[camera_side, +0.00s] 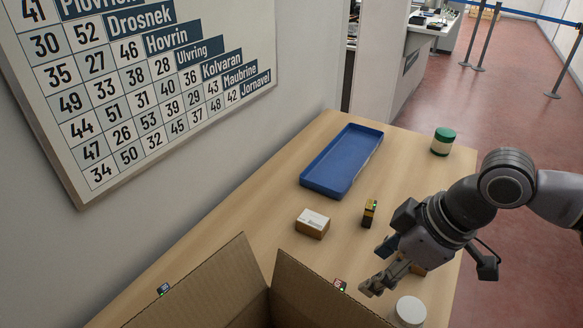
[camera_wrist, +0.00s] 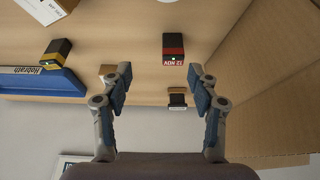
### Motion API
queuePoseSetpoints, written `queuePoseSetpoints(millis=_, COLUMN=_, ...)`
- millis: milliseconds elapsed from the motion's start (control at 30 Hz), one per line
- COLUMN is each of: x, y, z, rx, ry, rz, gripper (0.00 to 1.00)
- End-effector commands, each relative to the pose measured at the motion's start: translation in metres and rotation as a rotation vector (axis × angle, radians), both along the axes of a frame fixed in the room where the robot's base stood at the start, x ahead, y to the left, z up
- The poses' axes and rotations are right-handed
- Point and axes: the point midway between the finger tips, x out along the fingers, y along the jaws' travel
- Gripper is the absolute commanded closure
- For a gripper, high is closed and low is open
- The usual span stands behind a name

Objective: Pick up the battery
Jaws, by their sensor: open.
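A small black block with a yellow band and a green light (camera_side: 369,212) stands on the counter between the blue tray and my arm; it looks most like the battery. It shows at the upper left of the wrist view (camera_wrist: 57,53). A red-and-black block with lettering (camera_wrist: 173,50), also small (camera_side: 340,287), lies beside the cardboard box; I cannot rule it out as the battery. My gripper (camera_side: 376,268) is open and empty above the counter. In the wrist view its fingers (camera_wrist: 160,80) are spread, with the red block just beyond and between them.
An open cardboard box (camera_side: 246,280) is at the front. A blue tray (camera_side: 312,185), a labelled brown carton (camera_side: 313,226), a green-lidded jar (camera_side: 443,143) and a white cylinder (camera_side: 410,310) stand around. Another small dark block (camera_side: 164,290) is near the wall. Bare counter surrounds the black-and-yellow block.

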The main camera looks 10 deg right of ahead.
Motion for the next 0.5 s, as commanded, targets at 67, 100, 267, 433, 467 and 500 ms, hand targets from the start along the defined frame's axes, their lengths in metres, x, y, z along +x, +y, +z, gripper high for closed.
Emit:
queuePoseSetpoints(millis=67, x=-0.005, y=0.012, z=-0.002, rx=-0.006, ry=0.007, rz=0.034, gripper=0.4)
queuePoseSetpoints(millis=100, x=-0.006, y=0.015, z=-0.003, rx=-0.008, ry=0.008, rz=0.043, gripper=0.4)
queuePoseSetpoints(millis=267, x=-0.003, y=0.021, z=-0.015, rx=-0.009, ry=0.009, rz=0.048, gripper=0.4)
queuePoseSetpoints(millis=433, x=0.003, y=0.027, z=-0.036, rx=-0.008, ry=0.009, rz=0.046, gripper=0.4)
queuePoseSetpoints(millis=467, x=0.004, y=0.028, z=-0.039, rx=-0.009, ry=0.008, rz=0.046, gripper=0.4)
queuePoseSetpoints(millis=500, x=0.005, y=0.029, z=-0.043, rx=-0.009, ry=0.008, rz=0.046, gripper=0.4)
